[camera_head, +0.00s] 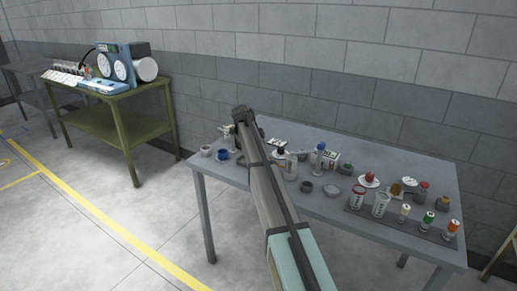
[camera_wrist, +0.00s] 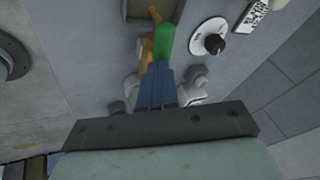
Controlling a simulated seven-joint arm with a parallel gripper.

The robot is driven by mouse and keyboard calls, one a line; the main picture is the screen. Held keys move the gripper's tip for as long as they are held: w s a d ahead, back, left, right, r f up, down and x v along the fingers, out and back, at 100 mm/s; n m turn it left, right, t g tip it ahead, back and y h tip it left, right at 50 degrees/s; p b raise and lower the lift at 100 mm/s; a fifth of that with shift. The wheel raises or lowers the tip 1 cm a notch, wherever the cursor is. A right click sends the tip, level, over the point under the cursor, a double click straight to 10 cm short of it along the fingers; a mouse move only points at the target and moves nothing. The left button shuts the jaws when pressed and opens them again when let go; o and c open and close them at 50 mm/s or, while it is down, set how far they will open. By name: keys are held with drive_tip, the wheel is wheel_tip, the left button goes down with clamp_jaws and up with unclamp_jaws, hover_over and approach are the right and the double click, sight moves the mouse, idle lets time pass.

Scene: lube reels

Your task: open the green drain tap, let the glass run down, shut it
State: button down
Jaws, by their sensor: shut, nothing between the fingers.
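The green tap handle (camera_wrist: 164,42) shows in the wrist view, with orange-yellow parts (camera_wrist: 153,13) beside it. My gripper (camera_wrist: 160,66) has its blue fingers together and empty, with the tips at the near end of the green handle. I cannot tell whether they touch it. In the head view my gripper (camera_head: 243,114) is over the back left of the grey table, and its arm hides what lies behind it. The tap cannot be made out there. I cannot pick out the glass or its level in either view.
The grey table (camera_head: 330,207) carries bottles, cups and dishes right of my arm, with a blue cup (camera_head: 222,155) to its left. A white dial with a black knob (camera_wrist: 211,39) is close right of the tap. A green bench (camera_head: 123,122) stands at left.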

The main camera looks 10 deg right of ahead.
drive_tip(key=s+v, duration=0.1)
drive_tip(key=v, duration=1.2)
drive_tip(key=shift+s+a+f, duration=0.2)
drive_tip(key=shift+s+a, duration=0.05)
drive_tip(key=shift+a, duration=0.15)
